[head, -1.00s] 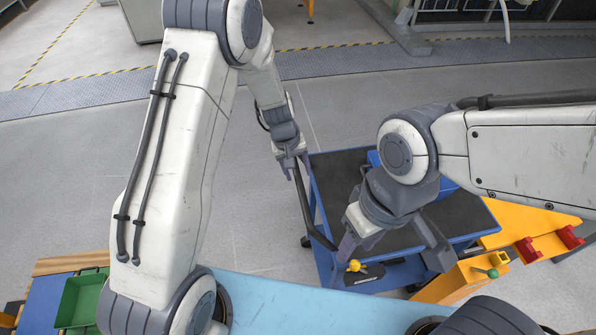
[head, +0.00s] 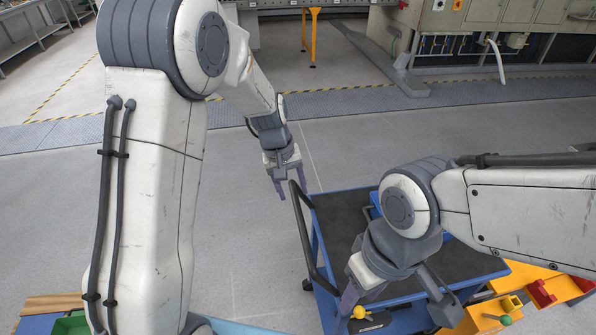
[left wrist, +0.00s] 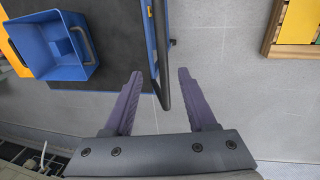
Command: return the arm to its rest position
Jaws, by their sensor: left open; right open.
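My left arm (head: 150,170) reaches forward, bent at the elbow. My right arm (head: 540,200) extends over the cart from the right. My right gripper (head: 348,300) is open, pointing down at the cart's near left side; its fingers are partly hidden.
The blue cart with a dark top (head: 455,265) stands below both arms. A blue bin (left wrist: 65,60) sits on it, mostly hidden in the head view. Yellow fixtures (head: 490,315) stand at the lower right. Grey floor (head: 245,235) left of the cart is clear. Machinery (head: 470,30) stands far back.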

